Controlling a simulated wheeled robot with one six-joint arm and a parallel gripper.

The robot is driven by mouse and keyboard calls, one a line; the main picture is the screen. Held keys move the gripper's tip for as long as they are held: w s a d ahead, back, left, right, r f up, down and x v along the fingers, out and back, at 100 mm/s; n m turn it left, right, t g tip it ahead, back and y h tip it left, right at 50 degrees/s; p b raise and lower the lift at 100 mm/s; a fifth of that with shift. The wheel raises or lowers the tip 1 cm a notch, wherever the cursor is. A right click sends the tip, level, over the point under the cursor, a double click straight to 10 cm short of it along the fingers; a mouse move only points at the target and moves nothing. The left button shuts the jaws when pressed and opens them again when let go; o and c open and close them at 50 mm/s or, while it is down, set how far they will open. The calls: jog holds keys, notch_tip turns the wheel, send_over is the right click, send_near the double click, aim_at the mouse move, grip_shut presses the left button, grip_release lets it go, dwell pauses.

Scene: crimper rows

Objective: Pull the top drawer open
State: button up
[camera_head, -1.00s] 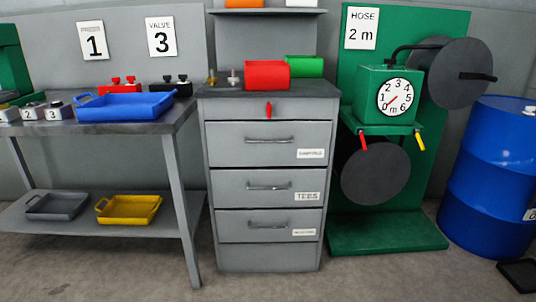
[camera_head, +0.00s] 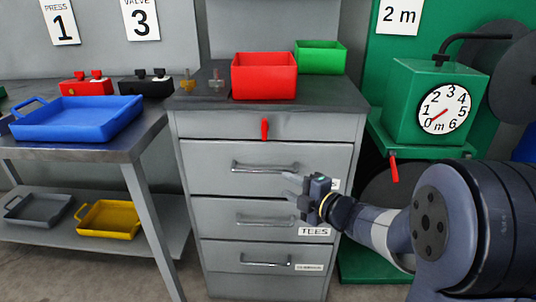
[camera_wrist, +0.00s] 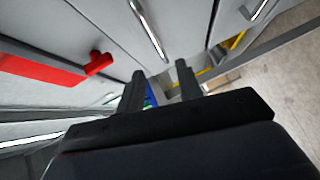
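The grey drawer cabinet (camera_head: 187,165) stands in the middle of the head view. Its top drawer (camera_head: 205,178) looks closed, with a metal bar handle (camera_head: 265,167). A red latch-like part (camera_head: 265,129) hangs on the panel above it. My gripper (camera_head: 287,186) is in front of the cabinet, just below and right of the top handle, and hides most of that drawer's label. In the wrist view, my gripper (camera_wrist: 160,78) has its two fingers apart with nothing between them. A bar handle (camera_wrist: 148,28) lies just beyond the fingertips, apart from them.
Two lower drawers have handles (camera_head: 265,221) (camera_head: 265,262). A red bin (camera_head: 264,77) and a green bin (camera_head: 320,58) sit on top. A workbench (camera_head: 118,149) with a blue tray (camera_head: 78,119) stands left. The green hose stand (camera_head: 385,145) is close on the right.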

aim_at(264, 172)
jog(key=shift+n, duration=0.3)
jog(key=b+x, duration=0.1)
jog(key=x, duration=1)
jog(key=shift+w+a+b, duration=0.15)
jog(key=shift+b, duration=0.25)
grip_shut()
